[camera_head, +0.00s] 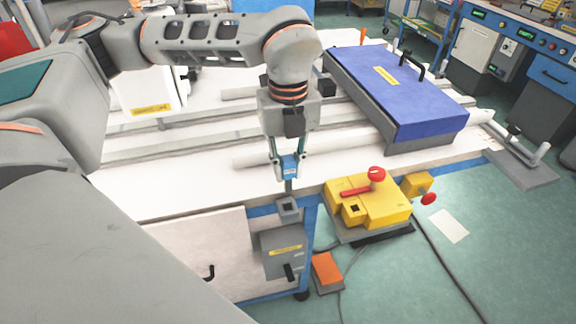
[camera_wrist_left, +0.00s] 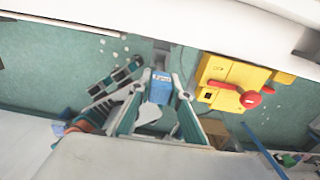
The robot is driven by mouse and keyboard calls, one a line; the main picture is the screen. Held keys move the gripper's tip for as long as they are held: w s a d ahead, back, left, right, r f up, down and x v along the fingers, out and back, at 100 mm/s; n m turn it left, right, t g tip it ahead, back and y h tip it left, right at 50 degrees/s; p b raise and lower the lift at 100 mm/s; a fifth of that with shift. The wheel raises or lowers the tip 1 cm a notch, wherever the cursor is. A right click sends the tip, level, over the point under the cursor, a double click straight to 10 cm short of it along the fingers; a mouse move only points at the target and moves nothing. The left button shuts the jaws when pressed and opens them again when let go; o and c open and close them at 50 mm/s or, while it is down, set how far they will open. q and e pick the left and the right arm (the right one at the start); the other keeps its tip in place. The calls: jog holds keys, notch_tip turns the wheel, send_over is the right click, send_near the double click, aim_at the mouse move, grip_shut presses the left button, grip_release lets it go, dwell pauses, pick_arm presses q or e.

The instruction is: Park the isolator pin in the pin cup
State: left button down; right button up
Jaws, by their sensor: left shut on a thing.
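The isolator pin has a blue head (camera_head: 289,170) and a thin dark shank (camera_head: 288,186) pointing down. My left gripper (camera_head: 289,163) is shut on the blue head, and the pin hangs roughly upright. The pin cup (camera_head: 289,209) is a small grey square holder at the table's front edge, directly below the pin in the head view. The shank's tip shows close to the cup's top; I cannot tell whether it has entered. In the left wrist view the blue head (camera_wrist_left: 161,84) sits between the fingers of my left gripper (camera_wrist_left: 160,92). My right gripper is not in view.
A yellow box (camera_head: 380,212) with a red lever (camera_head: 356,192), red knob (camera_head: 377,174) and square hole stands right of the cup. A grey box (camera_head: 284,255) hangs below the cup. A blue cover (camera_head: 400,90) lies on the white table behind. An orange pedal (camera_head: 326,268) is on the floor.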

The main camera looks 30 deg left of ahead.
aim_at(288, 191)
pick_arm(q)
jog(key=shift+f+b, duration=1.3)
jog(key=shift+f, duration=1.2)
jog(key=shift+f, duration=0.3)
dwell(0.4)
jog(key=shift+f+b, duration=1.05)
jog(key=shift+f, duration=0.7)
